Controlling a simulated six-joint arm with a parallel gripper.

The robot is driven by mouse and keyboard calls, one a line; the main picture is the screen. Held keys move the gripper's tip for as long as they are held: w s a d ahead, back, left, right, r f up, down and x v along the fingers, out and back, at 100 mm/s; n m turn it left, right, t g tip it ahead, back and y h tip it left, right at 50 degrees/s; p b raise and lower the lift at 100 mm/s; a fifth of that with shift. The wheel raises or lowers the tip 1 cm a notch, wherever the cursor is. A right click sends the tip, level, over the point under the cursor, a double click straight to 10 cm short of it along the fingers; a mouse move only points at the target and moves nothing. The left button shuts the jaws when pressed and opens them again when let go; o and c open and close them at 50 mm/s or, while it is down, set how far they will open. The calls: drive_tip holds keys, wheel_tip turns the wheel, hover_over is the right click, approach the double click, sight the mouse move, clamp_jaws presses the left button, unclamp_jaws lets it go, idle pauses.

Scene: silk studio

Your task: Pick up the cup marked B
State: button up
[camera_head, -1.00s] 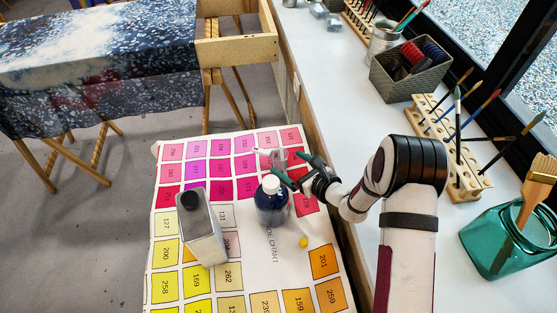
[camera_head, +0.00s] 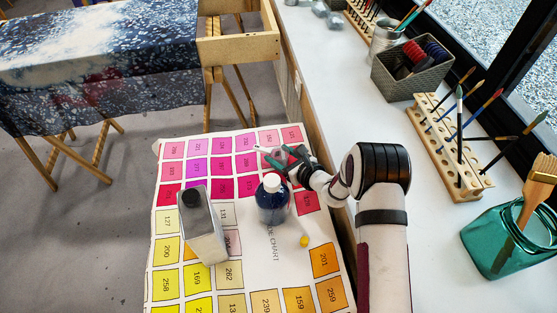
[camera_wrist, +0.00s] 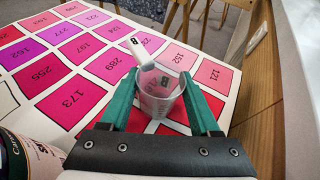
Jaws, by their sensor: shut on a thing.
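The cup marked B (camera_wrist: 162,100) is small and clear, with a dark B on its side, in the wrist view. It sits between the two green fingers of my gripper (camera_wrist: 163,92), which is shut on it. A pale stick-like piece, also marked B (camera_wrist: 138,50), leans at its rim. In the head view my gripper (camera_head: 280,158) is over the upper part of the colour chart, and the cup is small and mostly hidden there. I cannot tell whether the cup's base touches the chart.
A dark blue bottle with a white cap (camera_head: 272,203) stands just below my gripper on the chart (camera_head: 268,275). A metal can with a black cap (camera_head: 204,235) is to its left. The white counter (camera_head: 420,145) runs along the right.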

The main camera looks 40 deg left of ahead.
drive_tip(key=shift+c, duration=1)
drive_tip(key=shift+r, duration=0.15)
